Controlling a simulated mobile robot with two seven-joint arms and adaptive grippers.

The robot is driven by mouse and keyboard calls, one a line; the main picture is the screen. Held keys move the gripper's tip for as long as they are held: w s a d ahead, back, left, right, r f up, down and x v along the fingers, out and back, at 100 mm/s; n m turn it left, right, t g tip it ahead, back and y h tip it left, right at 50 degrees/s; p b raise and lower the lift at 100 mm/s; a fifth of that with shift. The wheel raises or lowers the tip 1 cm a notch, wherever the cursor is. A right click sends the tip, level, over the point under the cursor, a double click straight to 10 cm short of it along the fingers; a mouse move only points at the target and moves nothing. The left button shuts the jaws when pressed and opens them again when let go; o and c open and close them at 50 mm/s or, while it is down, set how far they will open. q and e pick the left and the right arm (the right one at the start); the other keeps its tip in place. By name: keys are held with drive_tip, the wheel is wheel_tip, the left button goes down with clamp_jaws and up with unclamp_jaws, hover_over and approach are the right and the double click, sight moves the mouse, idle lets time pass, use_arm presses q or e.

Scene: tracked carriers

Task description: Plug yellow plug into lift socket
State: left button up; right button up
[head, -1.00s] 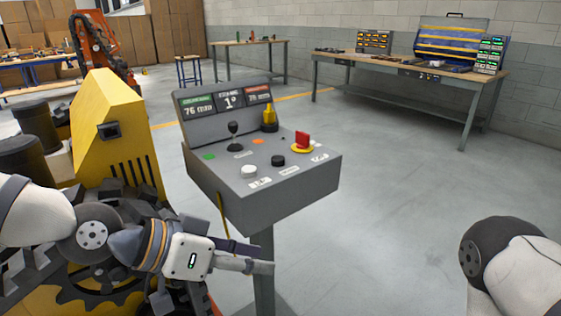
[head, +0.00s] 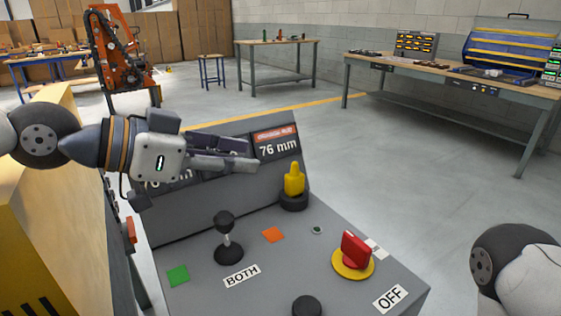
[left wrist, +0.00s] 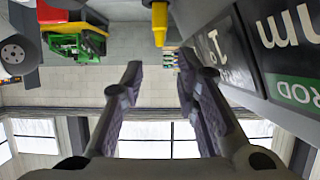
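The yellow plug (head: 294,180) stands upright in a dark round holder (head: 294,200) at the back right of the grey control console (head: 205,285). A small round socket-like hole (head: 317,230) lies in front of it; I cannot read a lift label there. My left gripper (head: 254,155) is before the console's display panel, left of the plug and apart from it. In the left wrist view its fingers (left wrist: 160,75) are spread and empty, and the yellow plug (left wrist: 159,25) shows beyond the gap between them. My right gripper is out of view.
The console carries a black joystick (head: 226,235), a red switch on a yellow base (head: 354,255) and a black knob (head: 307,306). A yellow machine body (head: 55,200) stands left. Workbenches (head: 460,90) stand behind. Floor right of the console is clear.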

sight(293, 164)
use_arm(q)
drive_tip(key=x, duration=1.1)
drive_tip(key=shift+w+d+b, duration=0.25)
drive_tip(key=shift+d+b, duration=0.1)
drive_tip(key=shift+r, duration=0.1)
clamp_jaws()
